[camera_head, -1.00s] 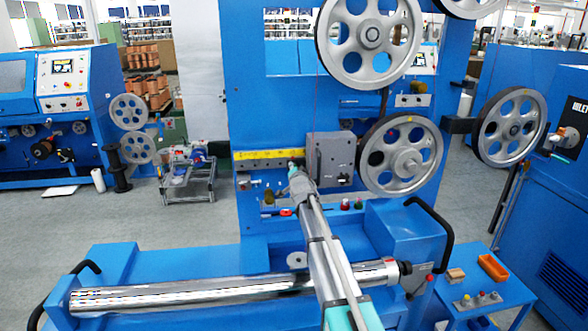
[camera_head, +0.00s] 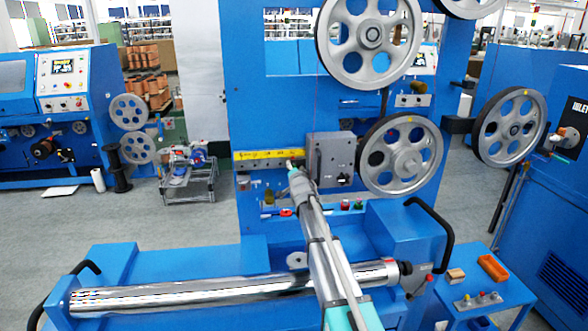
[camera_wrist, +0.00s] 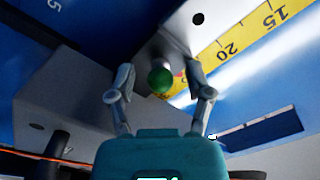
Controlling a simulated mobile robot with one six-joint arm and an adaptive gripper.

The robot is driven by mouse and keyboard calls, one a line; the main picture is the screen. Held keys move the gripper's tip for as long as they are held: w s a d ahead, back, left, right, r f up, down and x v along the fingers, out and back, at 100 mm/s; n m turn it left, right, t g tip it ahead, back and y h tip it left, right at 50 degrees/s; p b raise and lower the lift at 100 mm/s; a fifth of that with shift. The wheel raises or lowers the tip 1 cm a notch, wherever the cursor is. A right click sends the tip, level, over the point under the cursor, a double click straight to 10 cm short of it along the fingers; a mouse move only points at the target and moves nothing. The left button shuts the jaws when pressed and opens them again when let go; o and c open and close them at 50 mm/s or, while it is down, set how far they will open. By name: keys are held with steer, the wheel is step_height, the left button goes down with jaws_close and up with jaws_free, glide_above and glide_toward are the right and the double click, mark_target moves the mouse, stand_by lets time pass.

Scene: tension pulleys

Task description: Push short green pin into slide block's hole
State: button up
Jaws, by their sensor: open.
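The short green pin shows its round green head (camera_wrist: 160,81) in the wrist view, between my finger pads. My gripper (camera_wrist: 159,74) is open around it, with a gap on both sides and no clear contact. The grey slide block (camera_head: 330,155) is beside the yellow scale in the head view. A grey block face (camera_wrist: 65,85) also shows in the wrist view, left of the pin. In the head view my gripper (camera_head: 292,168) is at the block's left side and hides the pin. The hole and the pin's depth cannot be made out.
A yellow scale (camera_head: 268,155) runs left of the block, and it also shows in the wrist view (camera_wrist: 240,42). A large spoked pulley (camera_head: 403,158) is close on the right. Small items stand on the ledge below, including a red-topped one (camera_head: 346,205).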

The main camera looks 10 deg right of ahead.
steer(key=s, duration=1.1)
steer(key=shift+s, duration=0.35)
steer(key=shift+f, duration=0.1)
steer(key=s+f+n+g+p, duration=0.1)
steer(key=s+f+n+g, duration=0.3)
steer(key=s+f+g, duration=0.95)
steer(key=s+f+n+g, duration=0.1)
steer(key=s+n+g, duration=0.1)
steer(key=s, duration=1)
steer(key=s+f+n+g+p, duration=0.1)
steer(key=s+n+g, duration=0.1)
steer(key=s, duration=1)
steer(key=shift+f+n, duration=0.4)
steer(key=shift+n, duration=0.1)
